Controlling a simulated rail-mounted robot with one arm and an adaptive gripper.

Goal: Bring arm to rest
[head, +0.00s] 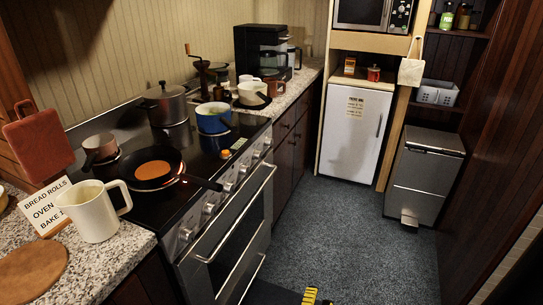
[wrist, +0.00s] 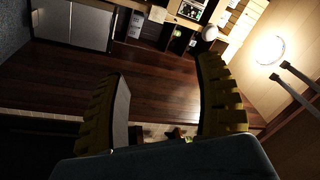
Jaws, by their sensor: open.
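My gripper (wrist: 162,66) shows in the wrist view with its two yellow ribbed fingers spread wide apart and nothing between them. Beyond the fingers is the dark red-brown wood panelling (wrist: 165,72). In the head view only yellow and black tips of my gripper (head: 310,297) show at the bottom edge, low over the blue-grey floor in front of the stove. The rest of my arm is out of the head view.
The stove (head: 228,215) and counter, with a pan (head: 152,168), pots and a white pitcher (head: 92,212), line the left. A small white fridge (head: 355,130) and grey bin (head: 424,175) stand at the back. The carpet (head: 340,235) between is clear.

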